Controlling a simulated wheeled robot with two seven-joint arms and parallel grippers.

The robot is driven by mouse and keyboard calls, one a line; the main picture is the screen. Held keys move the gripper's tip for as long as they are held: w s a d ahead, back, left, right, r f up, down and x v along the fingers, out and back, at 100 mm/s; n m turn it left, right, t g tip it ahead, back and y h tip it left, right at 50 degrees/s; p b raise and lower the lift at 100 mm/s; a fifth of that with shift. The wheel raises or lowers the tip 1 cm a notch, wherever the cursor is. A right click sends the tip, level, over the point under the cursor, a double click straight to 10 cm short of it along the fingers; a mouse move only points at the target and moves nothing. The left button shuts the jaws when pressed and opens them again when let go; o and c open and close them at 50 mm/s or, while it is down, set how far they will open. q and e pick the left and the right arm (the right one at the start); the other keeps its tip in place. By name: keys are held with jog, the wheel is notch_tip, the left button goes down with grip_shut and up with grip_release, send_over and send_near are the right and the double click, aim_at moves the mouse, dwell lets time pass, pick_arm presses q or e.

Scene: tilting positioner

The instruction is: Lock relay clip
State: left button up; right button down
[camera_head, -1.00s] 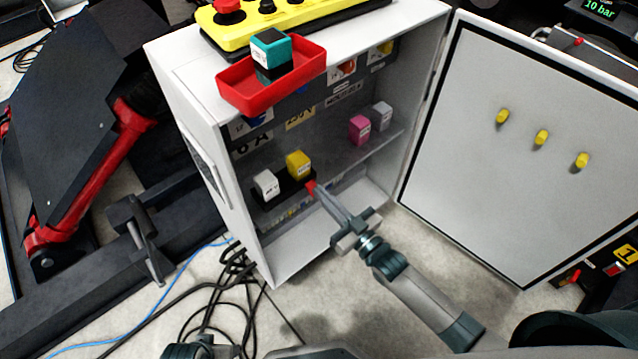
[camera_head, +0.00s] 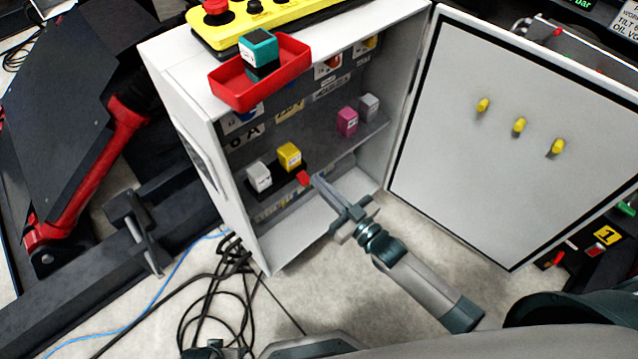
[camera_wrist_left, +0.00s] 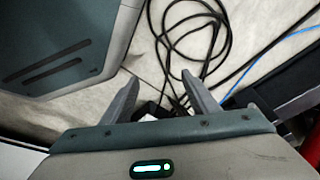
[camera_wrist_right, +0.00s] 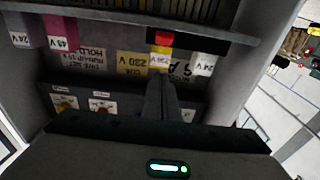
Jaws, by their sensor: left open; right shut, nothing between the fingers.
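The red relay clip (camera_head: 303,178) sits at the right end of a black socket base (camera_head: 263,190) on the cabinet shelf; it also shows in the right wrist view (camera_wrist_right: 164,38). A yellow relay (camera_head: 289,156) and a white relay (camera_head: 259,177) stand in that base. My right gripper (camera_head: 316,178) is shut and empty, its tips just right of the clip; a small gap appears between them. In the right wrist view my right gripper (camera_wrist_right: 160,80) points toward the clip. My left gripper (camera_wrist_left: 162,92) is open and empty above the floor. Whether the clip is latched I cannot tell.
A pink relay (camera_head: 347,121) and a grey relay (camera_head: 369,107) stand farther right on the shelf. A red tray (camera_head: 230,92) with a teal relay (camera_head: 259,50) sits on the cabinet top. The open door (camera_head: 500,180) bounds the right side. Black cables (camera_head: 215,300) lie on the floor.

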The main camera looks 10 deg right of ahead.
pick_arm(q)
jog(key=r, duration=0.1)
jog(key=w+r+b, duration=0.1)
jog(key=r, duration=0.1)
jog(key=shift+d+r, duration=0.1)
jog(key=shift+d, duration=0.05)
pick_arm(e)
jog(key=f+v, duration=0.2)
jog(key=v, duration=0.7)
